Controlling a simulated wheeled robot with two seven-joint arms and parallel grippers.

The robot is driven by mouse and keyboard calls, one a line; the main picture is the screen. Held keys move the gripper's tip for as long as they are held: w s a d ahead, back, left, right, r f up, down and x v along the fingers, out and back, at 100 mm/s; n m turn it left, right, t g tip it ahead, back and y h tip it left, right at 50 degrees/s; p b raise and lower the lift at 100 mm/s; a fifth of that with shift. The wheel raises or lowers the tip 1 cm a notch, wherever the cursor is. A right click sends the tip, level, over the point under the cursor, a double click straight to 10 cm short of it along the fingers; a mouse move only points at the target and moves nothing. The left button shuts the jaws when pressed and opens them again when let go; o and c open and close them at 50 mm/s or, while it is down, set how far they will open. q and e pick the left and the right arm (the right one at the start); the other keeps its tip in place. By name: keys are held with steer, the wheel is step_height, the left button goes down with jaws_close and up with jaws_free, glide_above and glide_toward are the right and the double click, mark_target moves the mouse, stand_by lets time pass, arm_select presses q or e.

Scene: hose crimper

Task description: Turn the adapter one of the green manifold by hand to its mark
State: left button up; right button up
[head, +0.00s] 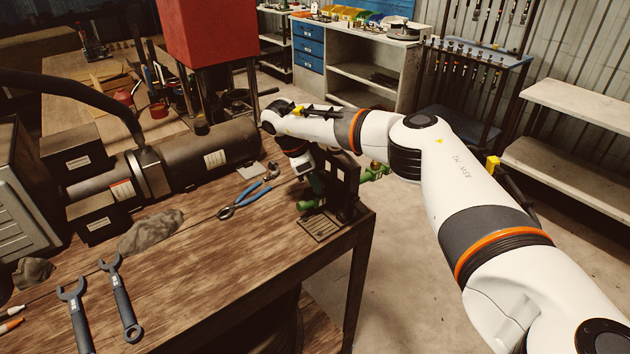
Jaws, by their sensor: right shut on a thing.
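The green manifold (375,171) sits on a dark stand at the right corner of the wooden workbench. Its green ends show on both sides of the stand. My right arm comes in from the right, and its gripper (312,180) points down at the manifold's left side, close against the stand. It is shut on a part there, which appears to be an adapter. The wrist and stand hide most of that adapter, and its mark cannot be made out. My left gripper is not in view.
Blue-handled pliers (243,198) lie left of the stand. Two wrenches (120,300) and a grey rag (151,232) lie nearer on the workbench (230,270). A dark cylindrical machine (195,158) stands behind. The bench's front middle is clear; open floor lies to its right.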

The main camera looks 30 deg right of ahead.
steer(key=shift+s+r+n+t+p, duration=0.1)
steer(key=shift+n+t+p, duration=0.35)
steer(key=shift+n, duration=0.65)
steer(key=shift+s+n+t, duration=0.15)
steer(key=shift+n+t, duration=0.7)
steer(key=shift+n, duration=0.85)
steer(key=o, duration=1)
steer(key=shift+a, duration=0.1)
steer(key=b+v, duration=0.3)
steer(key=v, duration=0.9)
steer(key=shift+b, duration=0.3)
